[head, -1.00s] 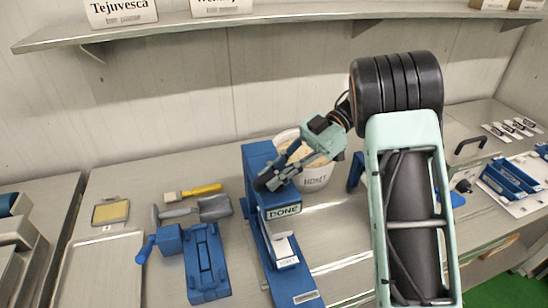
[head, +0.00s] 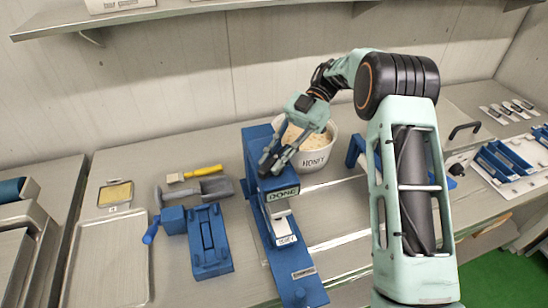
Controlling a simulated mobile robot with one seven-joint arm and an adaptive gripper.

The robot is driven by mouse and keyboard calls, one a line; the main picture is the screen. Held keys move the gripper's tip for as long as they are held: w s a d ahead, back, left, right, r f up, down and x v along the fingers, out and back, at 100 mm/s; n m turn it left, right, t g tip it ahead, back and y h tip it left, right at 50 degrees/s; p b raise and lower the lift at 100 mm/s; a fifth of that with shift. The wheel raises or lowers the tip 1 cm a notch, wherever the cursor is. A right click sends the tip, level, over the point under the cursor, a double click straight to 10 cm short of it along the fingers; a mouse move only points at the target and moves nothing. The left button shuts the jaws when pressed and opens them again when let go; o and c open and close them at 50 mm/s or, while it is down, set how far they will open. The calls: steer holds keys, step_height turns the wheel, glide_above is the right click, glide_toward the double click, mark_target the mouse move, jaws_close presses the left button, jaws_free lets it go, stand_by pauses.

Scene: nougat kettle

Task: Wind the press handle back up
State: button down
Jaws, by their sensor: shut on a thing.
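The blue press (head: 256,150) stands near the middle of the bench. It has a tall upright at its back and a long base towards me. A plate reading DONE (head: 284,194) is on its front, above a white block (head: 279,210). My gripper (head: 271,164) comes in from the upper right and is at the top of the press. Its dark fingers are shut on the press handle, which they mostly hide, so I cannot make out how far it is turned.
A white HONEY tub (head: 318,158) stands close behind and right of the press. On the left are a blue cranked device (head: 208,240), a metal scoop (head: 212,189), a yellow-handled brush (head: 200,172) and a tray (head: 110,258). A shelf (head: 190,14) hangs above.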

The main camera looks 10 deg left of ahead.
mark_target(274, 158)
steer(key=shift+r, duration=0.1)
steer(key=c, duration=1.8)
jaws_free()
steer(key=shift+c, duration=0.2)
steer(key=shift+r, duration=4.95)
